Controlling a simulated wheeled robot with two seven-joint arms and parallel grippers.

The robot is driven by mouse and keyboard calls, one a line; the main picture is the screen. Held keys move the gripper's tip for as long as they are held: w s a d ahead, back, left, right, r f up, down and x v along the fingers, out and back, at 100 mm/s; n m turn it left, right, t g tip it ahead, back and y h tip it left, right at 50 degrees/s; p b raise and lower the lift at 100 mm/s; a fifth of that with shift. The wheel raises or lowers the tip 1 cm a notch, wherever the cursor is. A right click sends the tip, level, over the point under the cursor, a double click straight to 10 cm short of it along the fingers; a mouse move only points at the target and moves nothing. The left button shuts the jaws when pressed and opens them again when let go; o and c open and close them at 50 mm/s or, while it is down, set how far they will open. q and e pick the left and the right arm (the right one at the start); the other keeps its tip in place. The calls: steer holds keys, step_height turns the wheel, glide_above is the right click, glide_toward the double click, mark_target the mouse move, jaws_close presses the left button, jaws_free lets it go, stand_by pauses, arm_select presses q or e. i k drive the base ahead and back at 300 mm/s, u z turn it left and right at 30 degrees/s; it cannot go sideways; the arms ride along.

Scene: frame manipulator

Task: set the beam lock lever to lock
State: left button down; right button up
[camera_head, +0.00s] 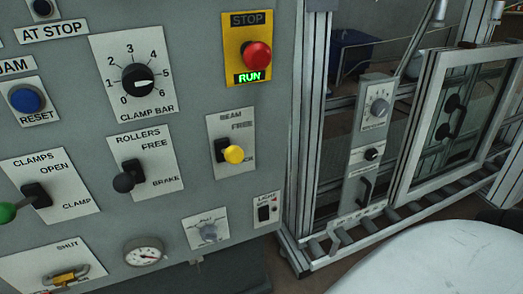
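The beam lock lever (234,154) has a yellow ball knob and a black mount. It is on a pale plate (232,128) marked BEAM, with FREE above and a partly covered word ending in "CK" below. The knob sticks out to the right of its mount and slightly down, covering the start of the lower word. From this angle I cannot tell for certain which setting the lever is in. Neither of my grippers is in view, and nothing touches the lever.
The grey panel also carries a red stop button (257,56) above, a black-knobbed rollers lever (124,182) to the left, a green-knobbed clamps lever (8,212), a light switch (264,213) and a gauge (144,251). An aluminium frame (308,130) stands to the right.

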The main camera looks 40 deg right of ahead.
mark_target(234, 155)
steer(key=z, duration=0.55)
steer(key=i, duration=0.3)
steer(key=z, duration=0.6)
